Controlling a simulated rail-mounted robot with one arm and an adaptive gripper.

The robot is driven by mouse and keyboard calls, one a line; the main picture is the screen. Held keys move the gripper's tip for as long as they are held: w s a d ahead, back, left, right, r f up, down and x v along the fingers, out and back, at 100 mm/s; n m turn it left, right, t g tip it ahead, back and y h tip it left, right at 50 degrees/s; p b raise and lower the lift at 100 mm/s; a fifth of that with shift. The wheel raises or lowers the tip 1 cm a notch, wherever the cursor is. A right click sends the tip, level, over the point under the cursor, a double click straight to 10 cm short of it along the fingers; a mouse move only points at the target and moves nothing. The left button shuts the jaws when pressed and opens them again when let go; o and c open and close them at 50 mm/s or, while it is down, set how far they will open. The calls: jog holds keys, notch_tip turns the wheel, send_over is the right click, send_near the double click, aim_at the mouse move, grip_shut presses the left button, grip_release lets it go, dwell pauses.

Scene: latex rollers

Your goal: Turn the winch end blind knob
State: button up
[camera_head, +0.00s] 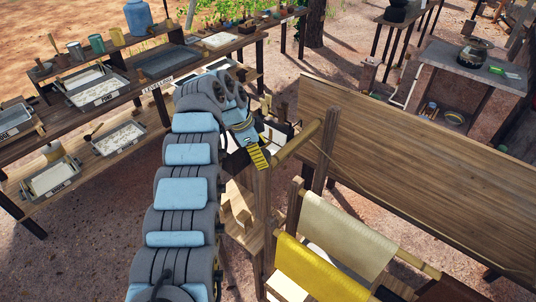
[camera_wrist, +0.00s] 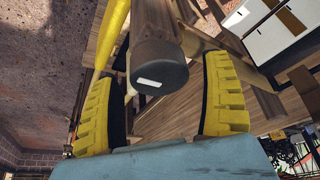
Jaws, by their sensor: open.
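In the wrist view, a dark round knob (camera_wrist: 165,75) with a small white mark on its face caps the end of a wooden roller. My gripper (camera_wrist: 160,85) is open, with one yellow padded finger to each side of the knob. Gaps show between the knob and both fingers. In the head view my gripper (camera_head: 258,157) is beside the near end of the wooden roller (camera_head: 298,141) on its posts. The knob cannot be made out there.
A long wooden panel (camera_head: 400,165) runs right of the roller. Cream (camera_head: 348,232) and yellow (camera_head: 318,270) sheets hang on rails in front. A shelf bench (camera_head: 150,80) with trays stands left. A stone counter (camera_head: 470,70) stands back right.

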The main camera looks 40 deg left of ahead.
jog(key=shift+f, duration=0.2)
jog(key=c, duration=1.2)
